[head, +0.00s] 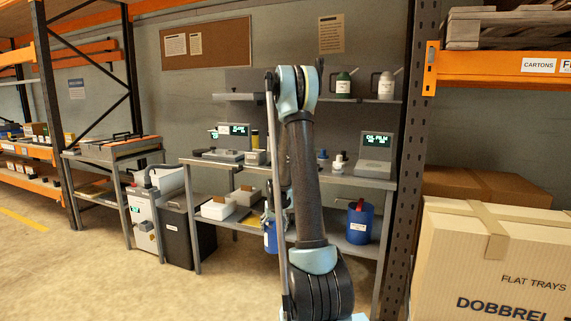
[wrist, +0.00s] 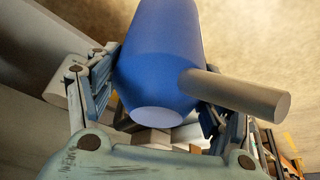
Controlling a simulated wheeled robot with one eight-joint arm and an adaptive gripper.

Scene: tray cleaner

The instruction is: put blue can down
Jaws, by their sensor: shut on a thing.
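In the wrist view the blue can (wrist: 158,55) fills the middle, with a pale grey cylinder (wrist: 238,93) sticking out across its right side. My gripper (wrist: 155,90) is shut on the can, with one finger on each side. In the head view the blue can (head: 270,238) hangs in front of the bench's lower part, just left of my arm. My gripper (head: 267,217) is small there and partly hidden by the arm. I cannot tell from these views how high the can is above the floor.
A grey workbench (head: 230,171) carries devices and small bottles. Its lower shelf (head: 335,245) holds white bins (head: 218,209) and another blue container (head: 359,224). A dark bin (head: 187,235) stands at its left. Large cartons (head: 490,260) block the right. The floor (head: 90,265) at left is clear.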

